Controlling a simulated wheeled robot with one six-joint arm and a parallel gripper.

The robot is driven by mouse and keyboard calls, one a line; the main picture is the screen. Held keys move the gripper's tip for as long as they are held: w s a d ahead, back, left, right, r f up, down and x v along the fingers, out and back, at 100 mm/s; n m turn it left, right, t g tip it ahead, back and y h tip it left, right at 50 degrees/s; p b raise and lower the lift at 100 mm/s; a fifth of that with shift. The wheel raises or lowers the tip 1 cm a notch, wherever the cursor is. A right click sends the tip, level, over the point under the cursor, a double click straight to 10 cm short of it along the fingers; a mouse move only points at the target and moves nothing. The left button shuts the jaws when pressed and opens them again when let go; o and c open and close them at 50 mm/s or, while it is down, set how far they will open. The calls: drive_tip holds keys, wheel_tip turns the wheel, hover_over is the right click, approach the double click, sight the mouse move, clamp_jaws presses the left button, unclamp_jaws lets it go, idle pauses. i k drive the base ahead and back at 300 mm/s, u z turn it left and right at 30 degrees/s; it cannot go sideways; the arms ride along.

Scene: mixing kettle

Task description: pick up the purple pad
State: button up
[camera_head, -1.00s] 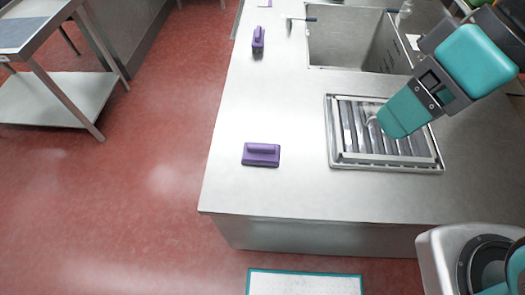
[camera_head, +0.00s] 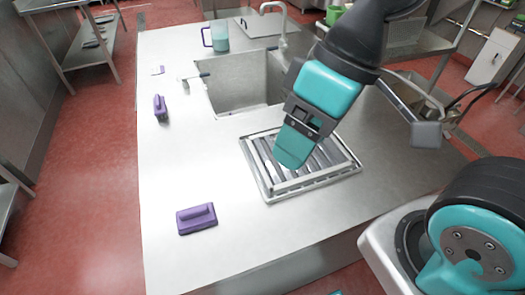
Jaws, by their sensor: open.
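A purple pad (camera_head: 197,219) with a raised handle along its top lies flat on the steel counter, near the front left. A second purple pad (camera_head: 160,107) sits farther back, left of the sink. My gripper (camera_head: 291,157), at the teal end of my arm, is above the slatted drain tray, to the right of and apart from both pads. It is open, with nothing seen in it. Its fingertips are mostly hidden behind the teal housing.
The slatted metal tray (camera_head: 349,168) is set in the counter (camera_head: 175,165). The sink (camera_head: 238,85) lies behind it with a faucet (camera_head: 284,30). A teal jug with a purple handle (camera_head: 217,38) stands at the back. The counter around the near pad is clear.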

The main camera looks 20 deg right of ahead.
sight(202, 215)
drive_tip(key=k, duration=0.5)
drive_tip(key=u, duration=2.9)
drive_tip(key=i, duration=0.4)
drive_tip(key=z, duration=2.9)
drive_tip(key=i, duration=0.5)
